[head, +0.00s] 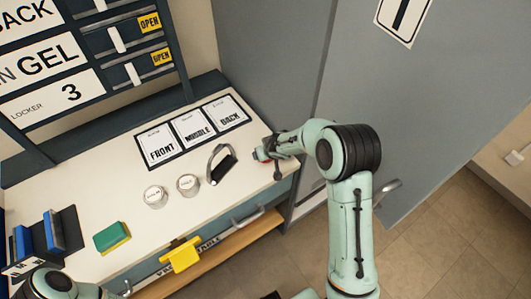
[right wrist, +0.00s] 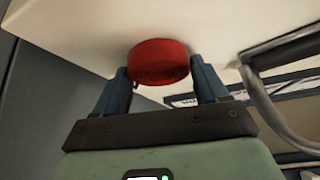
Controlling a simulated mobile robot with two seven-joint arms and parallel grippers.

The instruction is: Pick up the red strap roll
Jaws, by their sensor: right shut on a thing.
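The red strap roll (right wrist: 160,62) is a short red cylinder between the two fingers of my right gripper (right wrist: 160,76) in the right wrist view. The gripper is shut on it, one finger against each side. In the head view only a sliver of red (head: 262,155) shows at my right gripper (head: 268,158), by the right end of the white worktop. The fingers hide most of the roll there. I cannot tell whether it touches the worktop. My left arm shows at the bottom left of the head view, but its gripper is out of sight.
A looped metal tool (head: 221,163) stands left of my right gripper. Two round tins (head: 188,184), a green-yellow sponge (head: 112,236) and blue brushes (head: 53,230) are farther left. FRONT, MIDDLE and BACK cards (head: 192,130) lie behind. A grey cabinet (head: 300,60) rises behind.

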